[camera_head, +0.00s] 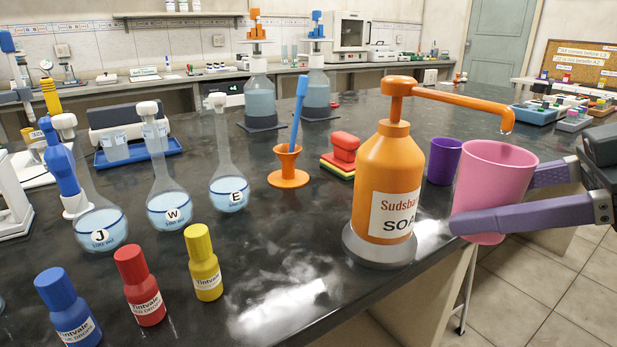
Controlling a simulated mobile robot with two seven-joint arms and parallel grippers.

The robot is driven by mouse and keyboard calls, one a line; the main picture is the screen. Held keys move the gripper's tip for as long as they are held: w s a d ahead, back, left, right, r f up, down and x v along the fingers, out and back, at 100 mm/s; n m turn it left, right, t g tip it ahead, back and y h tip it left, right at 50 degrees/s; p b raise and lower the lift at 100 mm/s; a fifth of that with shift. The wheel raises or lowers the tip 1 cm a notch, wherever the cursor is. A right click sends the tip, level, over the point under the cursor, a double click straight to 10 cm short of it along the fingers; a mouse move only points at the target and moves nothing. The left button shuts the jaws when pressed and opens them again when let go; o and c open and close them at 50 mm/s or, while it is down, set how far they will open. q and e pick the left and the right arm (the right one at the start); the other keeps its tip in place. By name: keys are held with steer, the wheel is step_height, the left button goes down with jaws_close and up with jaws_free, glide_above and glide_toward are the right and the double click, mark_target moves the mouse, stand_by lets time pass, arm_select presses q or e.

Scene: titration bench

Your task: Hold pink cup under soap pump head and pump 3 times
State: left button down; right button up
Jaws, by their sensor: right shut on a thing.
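The pink cup (492,185) is upright at the right, by the bench's right edge. My right gripper (480,215) comes in from the right, its purple fingers shut around the cup. The orange soap pump (389,180) stands upright on a grey base, labelled "Sudsbar SOAP". Its long spout (455,96) reaches right, and its tip hangs over the cup's mouth. A small pale drop shows at the tip. The pump head (400,85) stands raised above the bottle's neck. The cup's inside bottom is hidden. My left gripper is not in view.
A purple cup (443,161) stands just behind the pink cup. Red, blue and yellow dropper bottles (139,287) stand at front left, with several labelled flasks (169,207) behind. An orange funnel stand (288,168) is mid-bench. Black bench top (290,240) is clear left of the pump.

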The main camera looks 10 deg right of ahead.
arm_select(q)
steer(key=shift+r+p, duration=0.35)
arm_select(e)
steer(key=s+d+f, duration=0.1)
steer(key=s+d, duration=0.2)
steer(key=s, duration=0.5)
steer(key=shift+s+d, duration=0.2)
steer(key=shift+d, duration=0.05)
